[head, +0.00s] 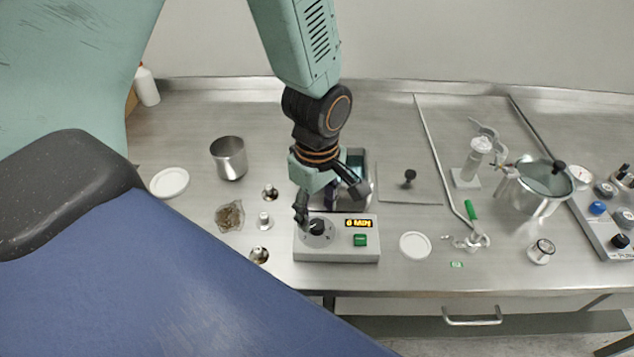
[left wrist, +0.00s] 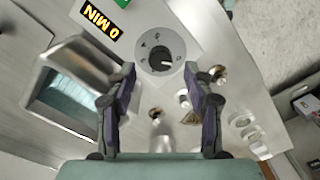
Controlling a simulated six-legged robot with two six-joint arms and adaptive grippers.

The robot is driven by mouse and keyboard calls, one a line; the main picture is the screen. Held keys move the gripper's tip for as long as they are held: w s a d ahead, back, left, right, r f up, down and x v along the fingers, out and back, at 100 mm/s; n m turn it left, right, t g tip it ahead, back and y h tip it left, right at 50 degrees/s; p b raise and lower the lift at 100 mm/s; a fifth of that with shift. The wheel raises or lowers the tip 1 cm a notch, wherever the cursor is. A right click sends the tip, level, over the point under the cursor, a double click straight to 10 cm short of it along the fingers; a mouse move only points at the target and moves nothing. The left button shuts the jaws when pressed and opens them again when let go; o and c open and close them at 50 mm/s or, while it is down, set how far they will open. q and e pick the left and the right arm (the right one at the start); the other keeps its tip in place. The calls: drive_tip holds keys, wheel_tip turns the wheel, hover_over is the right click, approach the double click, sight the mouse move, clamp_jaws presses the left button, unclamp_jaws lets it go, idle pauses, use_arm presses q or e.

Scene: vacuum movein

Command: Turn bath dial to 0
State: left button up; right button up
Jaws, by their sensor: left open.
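The bath control box (head: 339,250) stands near the bench's front edge, with a round grey dial plate, a black dial knob (head: 316,227), a green button (head: 360,240) and a lit display (head: 358,223). The left wrist view also shows the dial knob (left wrist: 160,60) and the display (left wrist: 102,20), which is upside down there and seems to read 0 MIN. In the head view its digit is hard to tell. My left gripper (head: 331,204) is open and empty. Its fingers (left wrist: 171,84) are spread apart above and behind the dial. My right gripper is out of view.
The open metal bath (left wrist: 75,95) lies close behind the box. A metal pot (head: 537,190) stands further right.

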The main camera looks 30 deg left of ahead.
sight(317, 224)
use_arm(q)
wheel_tip(317, 224, up, 9)
drive_tip(key=shift+f, duration=0.2)
idle(0.6)
